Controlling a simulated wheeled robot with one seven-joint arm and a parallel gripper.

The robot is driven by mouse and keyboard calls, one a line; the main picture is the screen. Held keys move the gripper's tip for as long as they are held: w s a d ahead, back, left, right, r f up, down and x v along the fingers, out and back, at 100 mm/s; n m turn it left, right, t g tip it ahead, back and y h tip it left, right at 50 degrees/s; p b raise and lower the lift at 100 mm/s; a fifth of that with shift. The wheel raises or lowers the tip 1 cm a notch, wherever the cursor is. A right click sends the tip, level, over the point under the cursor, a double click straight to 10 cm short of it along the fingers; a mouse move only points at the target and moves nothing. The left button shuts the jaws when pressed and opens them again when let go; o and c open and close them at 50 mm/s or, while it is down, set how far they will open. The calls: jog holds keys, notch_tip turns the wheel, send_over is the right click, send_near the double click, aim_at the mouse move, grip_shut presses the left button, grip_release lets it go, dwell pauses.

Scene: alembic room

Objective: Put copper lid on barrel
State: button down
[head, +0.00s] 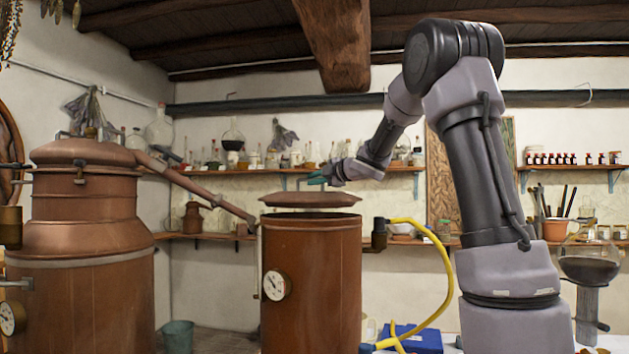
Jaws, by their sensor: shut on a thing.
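The copper barrel (312,285) stands upright in the middle of the head view, with a round gauge on its front left side. The copper lid (311,200) is level above the barrel's mouth, with a visible gap between lid and rim. It looks roughly centred over the opening, shifted very slightly left. My gripper (316,180) reaches in from the right and is shut on the lid's handle on top. The fingertips and handle are small here, so the exact grip is hard to make out.
A larger copper still (90,250) stands at the left, its pipe (205,192) sloping down toward the barrel's left side. A yellow hose (440,270) curves at the barrel's right, above a blue box (412,338). Shelves with bottles (290,172) line the back wall.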

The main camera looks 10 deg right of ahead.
jog(key=shift+s+d+r, duration=0.1)
jog(key=shift+s+r, duration=0.05)
jog(key=shift+s, duration=0.05)
dwell(0.5)
jog(key=shift+f, duration=1.25)
jog(key=shift+f, duration=0.3)
jog(key=shift+f, duration=0.65)
jog(key=shift+f, duration=0.25)
dwell(0.6)
jog(key=c, duration=0.8)
grip_release()
jog(key=shift+f, duration=0.1)
